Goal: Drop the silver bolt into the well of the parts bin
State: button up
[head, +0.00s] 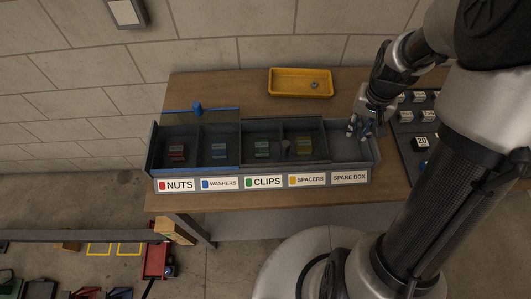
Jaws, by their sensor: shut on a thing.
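The parts bin (262,172) is a long grey tray on the wooden bench, split into several compartments with labels along its front. My gripper (358,131) points down over the right end compartment, labelled SPARE BOX. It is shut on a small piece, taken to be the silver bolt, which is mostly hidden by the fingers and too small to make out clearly. The floor of that compartment (346,152) looks empty below the gripper. I cannot tell how high the fingertips are above it.
A yellow tray (300,70) with a small grey round part (315,85) stands behind the bin. A blue-edged clear lid (197,121) covers the left compartments. A dark rack with labelled slots (421,143) is to the right. Dividers and walls surround the compartment.

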notch_tip(320, 180, down, 2)
jog(key=shift+f+b, duration=0.1)
jog(key=shift+b, duration=0.45)
jog(key=o, duration=0.9)
jog(key=r, duration=0.4)
jog(key=s+r, duration=0.1)
jog(key=r, duration=0.7)
jog(key=shift+s+a, duration=0.2)
